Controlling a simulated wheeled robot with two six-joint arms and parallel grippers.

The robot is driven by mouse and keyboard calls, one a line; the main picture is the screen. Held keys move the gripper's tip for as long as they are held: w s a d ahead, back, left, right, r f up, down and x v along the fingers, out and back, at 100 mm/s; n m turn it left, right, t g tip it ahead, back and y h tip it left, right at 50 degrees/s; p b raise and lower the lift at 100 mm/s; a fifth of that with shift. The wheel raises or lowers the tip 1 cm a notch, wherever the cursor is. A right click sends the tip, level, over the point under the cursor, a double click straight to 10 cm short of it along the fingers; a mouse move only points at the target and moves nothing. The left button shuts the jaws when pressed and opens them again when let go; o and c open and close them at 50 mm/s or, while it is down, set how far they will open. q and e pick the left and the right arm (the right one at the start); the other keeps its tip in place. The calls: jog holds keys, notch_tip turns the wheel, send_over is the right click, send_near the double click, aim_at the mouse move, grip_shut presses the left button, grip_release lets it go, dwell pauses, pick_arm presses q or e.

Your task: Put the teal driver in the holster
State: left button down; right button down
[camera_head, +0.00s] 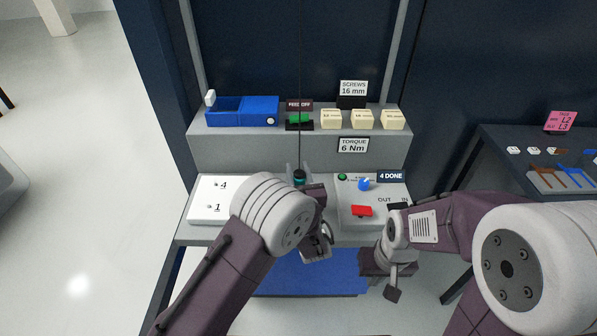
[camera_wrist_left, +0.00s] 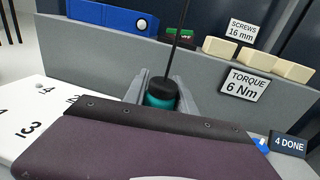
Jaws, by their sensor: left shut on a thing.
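The teal driver (camera_head: 299,178) has a black top and hangs on a thin dark cord. My left gripper (camera_head: 303,188) is shut on the driver. My right gripper (camera_head: 384,277) is off the worktop's front right; its jaw opening is unclear.
A numbered white plate (camera_head: 208,203) lies left, and a panel with a red block (camera_head: 362,211) and blue knob (camera_head: 364,184) lies right. The shelf behind carries a blue bin (camera_head: 240,112) and several cream boxes (camera_head: 362,119). A side table (camera_head: 500,138) stands at far right.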

pick_arm(q)
jog(key=c, duration=1.3)
grip_release()
jog(key=shift+f, duration=0.15)
jog(key=shift+o, duration=1.4)
jog(key=shift+d, duration=0.15)
jog(key=shift+r+p, duration=0.3)
jog(key=s+d, duration=0.1)
jog(key=s, duration=1)
jog(key=shift+s+d, duration=0.4)
jog(key=shift+f, duration=0.1)
